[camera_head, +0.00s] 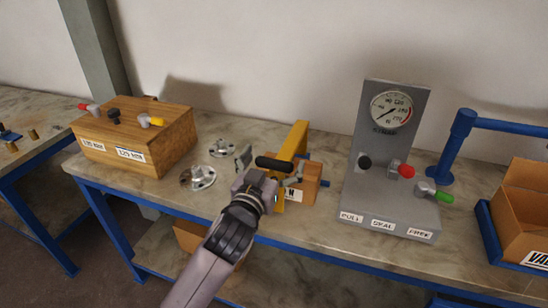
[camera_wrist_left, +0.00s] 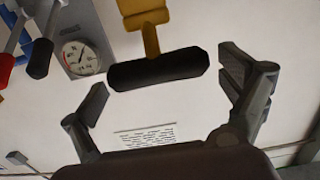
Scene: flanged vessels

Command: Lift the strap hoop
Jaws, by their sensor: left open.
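A yellow bar (camera_head: 292,148) with a black cylindrical grip (camera_head: 272,163) stands at a small cardboard box (camera_head: 309,187) on the bench; I take it for the strap hoop. My left gripper (camera_head: 265,170) is open close to the black grip. In the left wrist view, the black grip (camera_wrist_left: 157,69) lies crosswise beyond and between the spread fingers, with the yellow stem (camera_wrist_left: 150,35) behind it. No finger visibly touches it. My forearm and gripper hide the lower part of the hoop and some of the box. My right gripper is not in view.
A wooden box (camera_head: 170,135) with coloured levers stands left, and metal flanges (camera_head: 203,177) lie near the gripper. A grey gauge panel (camera_head: 385,190) with levers stands right. A blue post (camera_head: 450,145) and an open cardboard box (camera_head: 522,205) are at far right.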

